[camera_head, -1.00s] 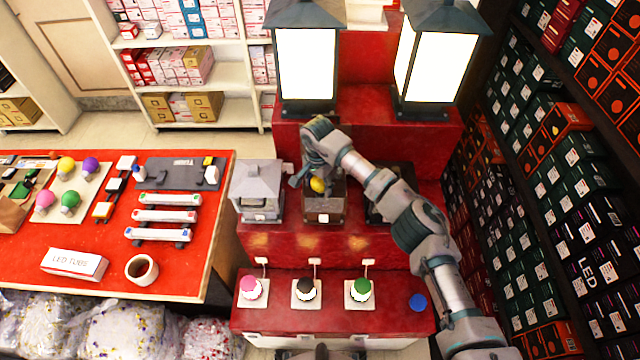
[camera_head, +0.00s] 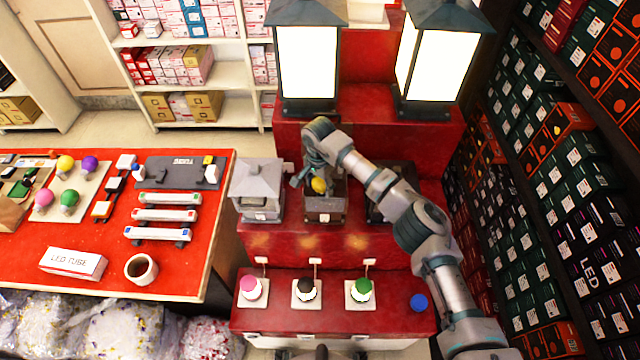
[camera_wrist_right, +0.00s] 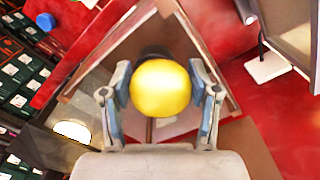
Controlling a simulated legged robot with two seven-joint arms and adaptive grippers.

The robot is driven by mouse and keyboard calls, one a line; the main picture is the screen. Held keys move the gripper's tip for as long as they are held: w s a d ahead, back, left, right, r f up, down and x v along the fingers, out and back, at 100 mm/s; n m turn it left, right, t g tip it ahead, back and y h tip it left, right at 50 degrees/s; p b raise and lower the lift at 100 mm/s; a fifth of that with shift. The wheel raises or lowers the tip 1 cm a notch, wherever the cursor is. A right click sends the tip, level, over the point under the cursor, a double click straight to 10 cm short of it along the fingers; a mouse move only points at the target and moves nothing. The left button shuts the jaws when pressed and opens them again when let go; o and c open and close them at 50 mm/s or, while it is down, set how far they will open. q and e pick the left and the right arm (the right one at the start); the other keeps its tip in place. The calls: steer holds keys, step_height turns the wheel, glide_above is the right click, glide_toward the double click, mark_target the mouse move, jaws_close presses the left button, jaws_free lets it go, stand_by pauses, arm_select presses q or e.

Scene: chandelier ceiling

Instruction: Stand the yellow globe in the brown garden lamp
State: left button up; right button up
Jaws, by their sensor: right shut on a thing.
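The yellow globe (camera_head: 318,185) is held by my right gripper (camera_head: 312,180), at the opening of the brown garden lamp (camera_head: 325,205) on the middle red step. In the right wrist view the globe (camera_wrist_right: 160,88) sits between the two fingers of the right gripper (camera_wrist_right: 160,98), which touch its sides. The lamp (camera_wrist_right: 205,45) surrounds it there, with a dark round part just behind the globe. I cannot tell whether the globe's base touches that part. My left gripper does not clearly show.
A grey lamp (camera_head: 258,190) stands left of the brown one, and a dark lamp stands right, partly behind my arm. Two big lit lanterns (camera_head: 306,62) stand on the step above. A red table (camera_head: 100,235) holds other globes.

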steer(key=shift+d+f, duration=0.35)
steer(key=shift+a+f+b, duration=0.15)
steer(key=shift+f+b, duration=0.1)
steer(key=shift+b, duration=0.2)
steer(key=o, duration=1.6)
steer(key=shift+a, duration=0.1)
steer(key=shift+d, duration=0.25)
steer(key=shift+a+r, duration=0.1)
steer(key=shift+r, duration=0.05)
steer(key=shift+r, duration=0.35)
step_height(320, 180, up, 11)
steer(key=shift+f, duration=0.1)
